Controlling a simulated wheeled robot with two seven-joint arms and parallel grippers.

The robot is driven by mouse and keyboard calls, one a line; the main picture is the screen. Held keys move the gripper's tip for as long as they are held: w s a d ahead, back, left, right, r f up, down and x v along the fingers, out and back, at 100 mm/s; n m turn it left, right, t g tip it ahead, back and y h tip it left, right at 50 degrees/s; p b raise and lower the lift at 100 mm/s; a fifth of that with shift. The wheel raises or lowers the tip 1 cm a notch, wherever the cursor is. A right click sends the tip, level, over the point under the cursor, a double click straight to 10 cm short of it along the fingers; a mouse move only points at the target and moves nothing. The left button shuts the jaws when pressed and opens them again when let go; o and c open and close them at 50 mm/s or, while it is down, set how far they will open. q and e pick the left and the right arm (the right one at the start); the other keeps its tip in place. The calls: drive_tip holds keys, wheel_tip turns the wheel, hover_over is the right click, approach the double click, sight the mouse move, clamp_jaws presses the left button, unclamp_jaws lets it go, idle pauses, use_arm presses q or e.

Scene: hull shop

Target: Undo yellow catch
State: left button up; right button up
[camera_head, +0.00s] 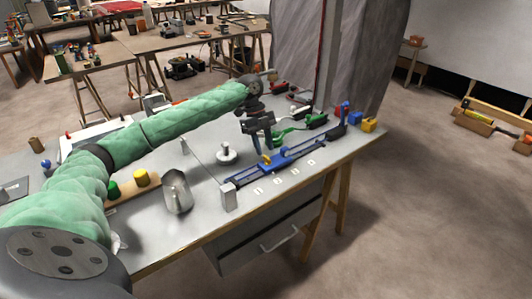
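A long blue fixture (300,153) with rails lies on the grey workbench, with numbered white labels along its front edge. A small yellow piece (267,159), which looks like the yellow catch, sits on the fixture's left half. My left gripper (264,149) points down just above and behind this piece. Its two dark fingers look apart, with nothing visible between them. I cannot tell whether a fingertip touches the yellow piece. My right gripper is out of view.
A yellow block (369,125) is at the bench's right end. Green clamp-like tools (300,131) lie behind the fixture. A metal jug (177,191), a grey block (228,195) and a round white-topped piece (227,153) stand left of it. A drawer (265,240) hangs below the bench.

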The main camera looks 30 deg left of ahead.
sight(267, 158)
use_arm(q)
drive_tip(key=shift+x, duration=1.05)
drive_tip(key=shift+s+d+f, duration=0.1)
drive_tip(key=shift+d+f, duration=0.1)
drive_tip(key=shift+f, duration=0.4)
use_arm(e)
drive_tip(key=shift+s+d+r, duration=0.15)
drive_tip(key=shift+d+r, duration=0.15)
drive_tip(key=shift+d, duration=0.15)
use_arm(q)
clamp_jaws()
drive_tip(key=shift+r+p, duration=0.1)
drive_tip(key=shift+p, duration=0.2)
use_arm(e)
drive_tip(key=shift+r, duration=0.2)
